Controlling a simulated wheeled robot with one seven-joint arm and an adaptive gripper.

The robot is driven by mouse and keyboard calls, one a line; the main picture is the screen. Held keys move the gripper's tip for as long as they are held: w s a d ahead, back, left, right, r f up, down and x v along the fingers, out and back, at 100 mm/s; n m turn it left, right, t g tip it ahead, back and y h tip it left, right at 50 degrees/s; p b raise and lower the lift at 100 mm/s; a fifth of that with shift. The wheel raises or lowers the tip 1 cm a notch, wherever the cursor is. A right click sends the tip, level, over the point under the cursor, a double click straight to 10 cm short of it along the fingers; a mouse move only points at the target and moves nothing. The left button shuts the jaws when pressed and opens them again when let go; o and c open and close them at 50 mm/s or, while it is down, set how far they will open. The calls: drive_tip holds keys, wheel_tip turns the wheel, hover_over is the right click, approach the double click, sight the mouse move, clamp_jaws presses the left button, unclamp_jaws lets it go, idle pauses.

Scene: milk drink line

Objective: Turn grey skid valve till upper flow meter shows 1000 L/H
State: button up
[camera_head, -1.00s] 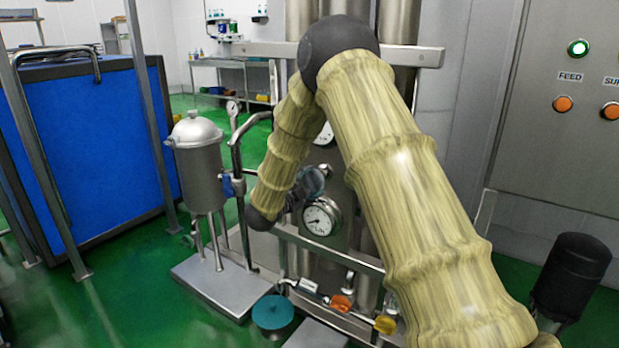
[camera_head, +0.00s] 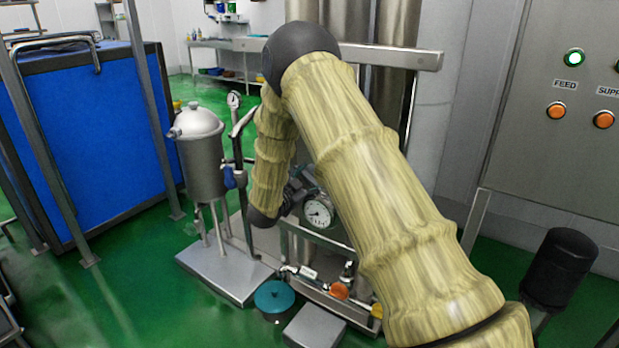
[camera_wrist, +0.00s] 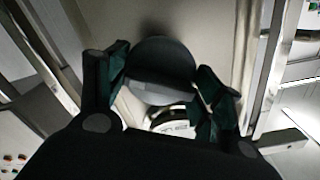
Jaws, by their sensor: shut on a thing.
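In the wrist view, a round grey valve handle (camera_wrist: 162,62) sits between the two fingers of my gripper (camera_wrist: 160,90), which is shut on it. A round white dial (camera_wrist: 172,125) shows partly just below the handle. In the head view, my gripper (camera_head: 292,196) is at the skid, largely hidden by my arm. A round flow meter (camera_head: 318,213) with a white face is just right of the gripper. Its needle is too small to read. The upper meter is hidden behind my arm in this view.
An orange handle (camera_head: 339,290), a yellow handle (camera_head: 377,311) and a teal disc (camera_head: 275,297) are low on the skid. A steel vessel (camera_head: 200,160) stands at the left. A control panel (camera_head: 560,110) with a lit green lamp is at the right. Green floor is free at the front left.

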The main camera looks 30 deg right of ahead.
drive_tip(key=shift+f, duration=0.1)
idle(0.3)
drive_tip(key=o, duration=0.9)
drive_tip(key=shift+a, duration=0.15)
drive_tip(key=v, duration=1.1)
drive_tip(key=shift+s+a, duration=0.2)
drive_tip(key=shift+a, duration=0.1)
